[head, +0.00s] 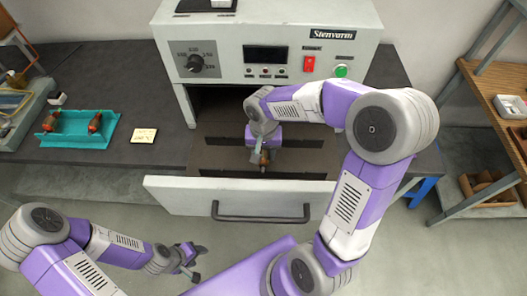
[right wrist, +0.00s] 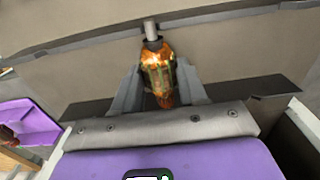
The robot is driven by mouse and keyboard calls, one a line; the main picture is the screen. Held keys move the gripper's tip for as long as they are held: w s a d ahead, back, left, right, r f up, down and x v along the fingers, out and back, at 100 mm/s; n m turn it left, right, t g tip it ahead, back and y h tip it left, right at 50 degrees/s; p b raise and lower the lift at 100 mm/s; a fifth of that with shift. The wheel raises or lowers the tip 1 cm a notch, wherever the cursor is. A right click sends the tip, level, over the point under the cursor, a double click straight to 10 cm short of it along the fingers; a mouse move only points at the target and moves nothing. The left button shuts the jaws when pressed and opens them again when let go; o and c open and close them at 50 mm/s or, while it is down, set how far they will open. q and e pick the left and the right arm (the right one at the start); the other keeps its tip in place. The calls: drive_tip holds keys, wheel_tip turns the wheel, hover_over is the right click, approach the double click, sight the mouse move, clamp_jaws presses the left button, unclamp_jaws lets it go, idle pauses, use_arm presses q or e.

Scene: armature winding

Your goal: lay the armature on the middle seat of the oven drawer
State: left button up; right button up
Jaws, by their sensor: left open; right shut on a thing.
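The armature (right wrist: 158,72), copper-orange and dark with a grey metal shaft, is between the fingers of my right gripper (right wrist: 157,85) in the right wrist view. My right gripper is shut on it. In the head view this gripper (head: 263,150) is over the open oven drawer (head: 170,193), near the middle of its width, and the armature (head: 265,159) shows only in small part. Dark slotted bars cross the drawer; I cannot tell whether the armature touches a seat. My left gripper (head: 190,262) is open and empty, in front of the drawer at lower left.
The oven (head: 267,60) with knob, display and buttons stands behind the drawer. A wooden shelf rack (head: 485,85) stands at right.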

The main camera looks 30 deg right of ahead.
drive_tip(key=o, duration=1.3)
drive_tip(key=shift+c, duration=0.2)
wheel_tip(320, 180, up, 8)
drive_tip(key=shift+f+p, duration=0.15)
drive_tip(key=shift+p, duration=0.8)
